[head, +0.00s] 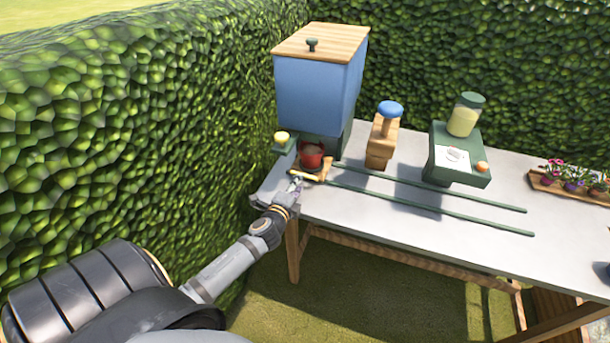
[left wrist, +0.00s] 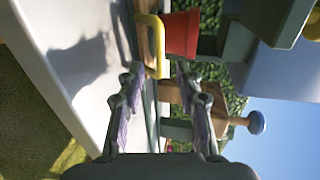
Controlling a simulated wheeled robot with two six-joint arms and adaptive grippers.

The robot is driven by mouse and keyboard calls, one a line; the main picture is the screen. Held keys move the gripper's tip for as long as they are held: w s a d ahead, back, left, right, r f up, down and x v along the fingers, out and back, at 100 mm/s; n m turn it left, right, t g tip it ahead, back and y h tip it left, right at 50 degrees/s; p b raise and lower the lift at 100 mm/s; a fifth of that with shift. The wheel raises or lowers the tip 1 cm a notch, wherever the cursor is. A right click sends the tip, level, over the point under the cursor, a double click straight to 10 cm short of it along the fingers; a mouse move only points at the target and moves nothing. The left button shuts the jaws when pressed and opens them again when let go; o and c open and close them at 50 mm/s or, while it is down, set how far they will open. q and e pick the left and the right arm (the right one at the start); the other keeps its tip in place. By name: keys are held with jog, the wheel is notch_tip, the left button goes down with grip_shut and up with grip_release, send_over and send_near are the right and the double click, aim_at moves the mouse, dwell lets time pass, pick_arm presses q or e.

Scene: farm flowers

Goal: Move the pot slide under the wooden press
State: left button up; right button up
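The pot slide (head: 325,172) is a small wooden carrier at the left end of two green rails, below the blue hopper. A red pot (head: 311,157) stands on it; the pot also shows in the left wrist view (left wrist: 182,36). A yellow handle (left wrist: 157,45) is on the slide's near side. My left gripper (head: 296,184) is at that handle; in the left wrist view its fingers (left wrist: 158,76) are apart, with the handle's end between or just beyond the tips. The wooden press (head: 381,145) with a blue knob stands further right along the rails. My right gripper does not show.
The blue hopper (head: 318,95) with a wooden lid stands above the pot. The green rails (head: 430,205) run right across the grey table (head: 400,230), clear of objects. A green stand (head: 460,165) holds a jar. A flower tray (head: 570,188) is far right. Hedges border the back and left.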

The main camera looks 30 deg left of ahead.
pick_arm(q)
jog(key=x, duration=0.6)
jog(key=shift+w+f, duration=0.1)
jog(key=shift+w, duration=0.15)
grip_shut()
